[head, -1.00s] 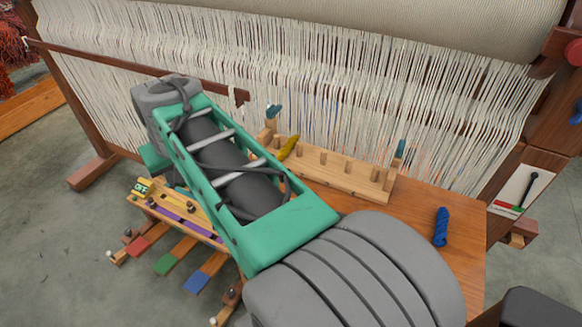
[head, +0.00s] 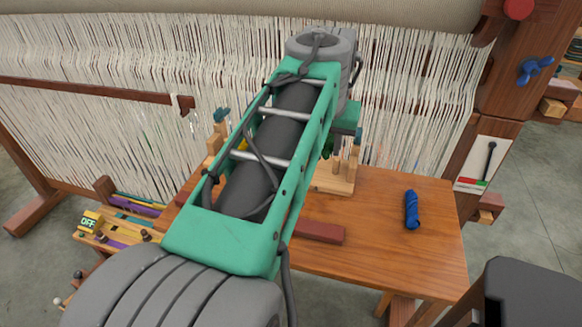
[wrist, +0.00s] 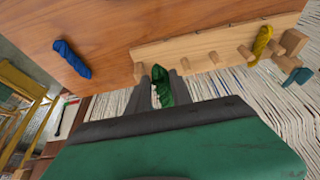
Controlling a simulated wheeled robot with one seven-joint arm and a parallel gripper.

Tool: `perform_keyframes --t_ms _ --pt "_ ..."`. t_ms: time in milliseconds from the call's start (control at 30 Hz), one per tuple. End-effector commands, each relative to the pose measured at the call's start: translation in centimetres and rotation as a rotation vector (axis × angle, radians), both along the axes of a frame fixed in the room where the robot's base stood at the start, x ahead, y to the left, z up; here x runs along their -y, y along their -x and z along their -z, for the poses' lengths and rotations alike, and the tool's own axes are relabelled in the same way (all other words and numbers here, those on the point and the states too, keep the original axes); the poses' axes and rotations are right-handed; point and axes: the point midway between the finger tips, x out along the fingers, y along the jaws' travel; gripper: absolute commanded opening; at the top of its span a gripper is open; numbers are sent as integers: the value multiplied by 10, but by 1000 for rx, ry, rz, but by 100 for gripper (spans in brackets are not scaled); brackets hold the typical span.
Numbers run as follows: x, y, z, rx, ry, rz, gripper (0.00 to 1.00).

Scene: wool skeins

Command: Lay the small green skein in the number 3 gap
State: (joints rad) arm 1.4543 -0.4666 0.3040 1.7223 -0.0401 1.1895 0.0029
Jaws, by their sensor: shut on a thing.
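My gripper (wrist: 163,84) is shut on the small green skein (wrist: 162,92), which stands between the two dark fingers in the wrist view. The skein is beside the long edge of the pale wooden peg rack (wrist: 205,38); I cannot tell whether it touches it. Several round pegs stick out from the rack, with gaps between them. A yellow skein (wrist: 262,42) lies in a gap at the right. No gap numbers are readable. In the head view my arm covers most of the rack (head: 333,186), and a bit of green (head: 327,153) shows near its right end.
A blue skein (head: 412,210) lies on the brown table (head: 385,255), right of the rack. A dark red bar (head: 320,231) lies at the table's front. The loom's white warp threads (head: 90,125) hang close behind.

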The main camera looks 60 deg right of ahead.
Motion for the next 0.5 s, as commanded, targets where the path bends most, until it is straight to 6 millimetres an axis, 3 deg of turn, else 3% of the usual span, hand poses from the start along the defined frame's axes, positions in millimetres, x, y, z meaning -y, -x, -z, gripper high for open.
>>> perform_keyframes --t_ms 33,200,300,500 --pt "3 -17 7 -1 -5 -12 0" --pt "18 -63 28 -3 -4 -10 0" --pt "23 -78 52 -3 -4 -6 0" --pt "30 -97 74 -1 -1 -3 0"
